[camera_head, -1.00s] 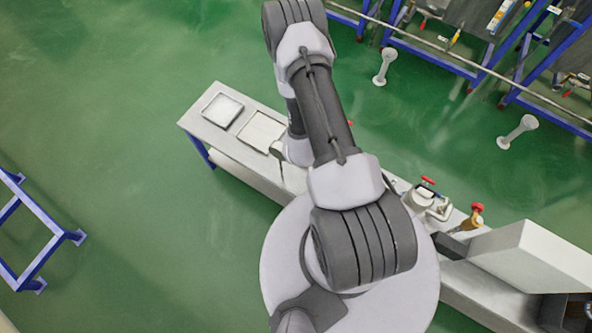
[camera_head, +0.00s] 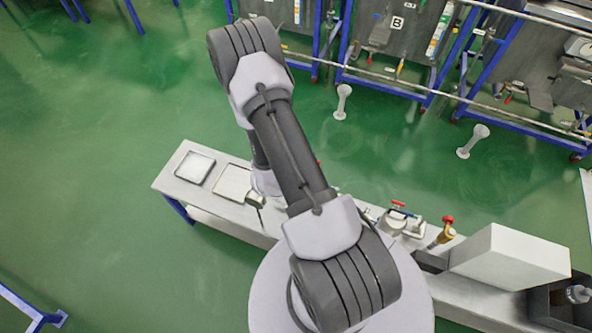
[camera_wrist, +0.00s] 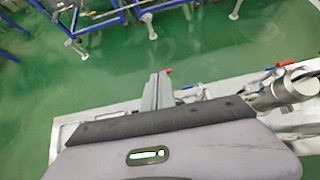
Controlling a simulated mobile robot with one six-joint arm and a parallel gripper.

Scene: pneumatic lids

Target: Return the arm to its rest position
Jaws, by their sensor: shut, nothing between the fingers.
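My arm fills the middle of the head view, bent at a high elbow (camera_head: 245,50), with its forearm mostly hidden behind the upper arm. My gripper (camera_wrist: 158,88) shows in the wrist view as grey fingers side by side, shut with nothing between them. It points out over the bench and green floor, apart from everything. In the head view the fingers are mostly hidden by the arm.
A long bench (camera_head: 205,205) holds two shallow square trays, the left one (camera_head: 195,167), and fittings with red handles (camera_head: 399,204). A white box (camera_head: 510,256) stands at right. Blue-framed racks (camera_head: 390,83) and two white posts (camera_head: 342,101) stand beyond. Green floor lies open at left.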

